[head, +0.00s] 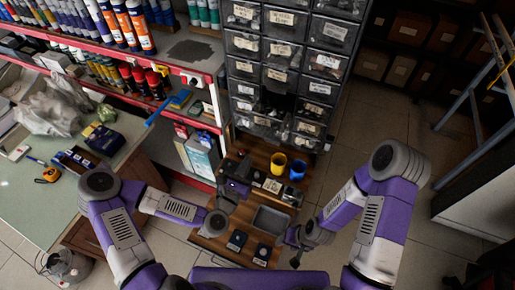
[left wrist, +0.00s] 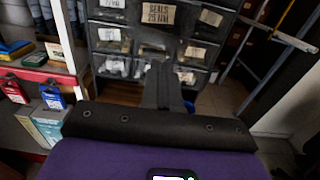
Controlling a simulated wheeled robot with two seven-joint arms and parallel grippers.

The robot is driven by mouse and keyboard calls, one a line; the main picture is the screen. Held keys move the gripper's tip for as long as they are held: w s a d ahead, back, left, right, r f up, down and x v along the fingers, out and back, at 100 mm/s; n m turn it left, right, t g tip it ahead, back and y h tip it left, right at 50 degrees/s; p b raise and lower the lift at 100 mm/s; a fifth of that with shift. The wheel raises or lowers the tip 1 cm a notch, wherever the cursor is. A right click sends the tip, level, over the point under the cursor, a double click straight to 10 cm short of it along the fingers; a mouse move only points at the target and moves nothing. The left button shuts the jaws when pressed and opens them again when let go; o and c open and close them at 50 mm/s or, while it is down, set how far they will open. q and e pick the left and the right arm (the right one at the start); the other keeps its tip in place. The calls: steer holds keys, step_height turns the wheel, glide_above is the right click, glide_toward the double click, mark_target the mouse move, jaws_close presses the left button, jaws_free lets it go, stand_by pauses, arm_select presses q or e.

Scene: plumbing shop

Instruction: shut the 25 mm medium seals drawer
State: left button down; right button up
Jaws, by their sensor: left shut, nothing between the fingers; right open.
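The drawer cabinet (head: 279,50) stands at the top centre of the head view, with clear-fronted, labelled drawers. In the left wrist view a label reading SEALS 25 MM (left wrist: 157,12) is on a middle-column drawer at the top. In the head view a dark gap (head: 281,101) shows low in the middle column; how far that drawer stands out is hard to tell. My left gripper (head: 243,168) is shut and empty, in front of and below the cabinet; its fingers (left wrist: 160,75) point at it, apparently apart from it. My right gripper (head: 294,242) is open, low beside the wooden bench.
The wooden bench (head: 215,190) carries a yellow cup (head: 278,163), a blue cup (head: 297,170) and a grey tray (head: 271,219). Red-edged shelves (head: 190,68) stand left of the cabinet. A ladder (head: 470,75) is at the right. Floor right of the cabinet is clear.

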mark_target(261, 136)
arm_select(q)
steer(key=x, duration=0.9)
steer(key=shift+b, duration=0.4)
arm_select(e)
steer(key=shift+f, duration=0.8)
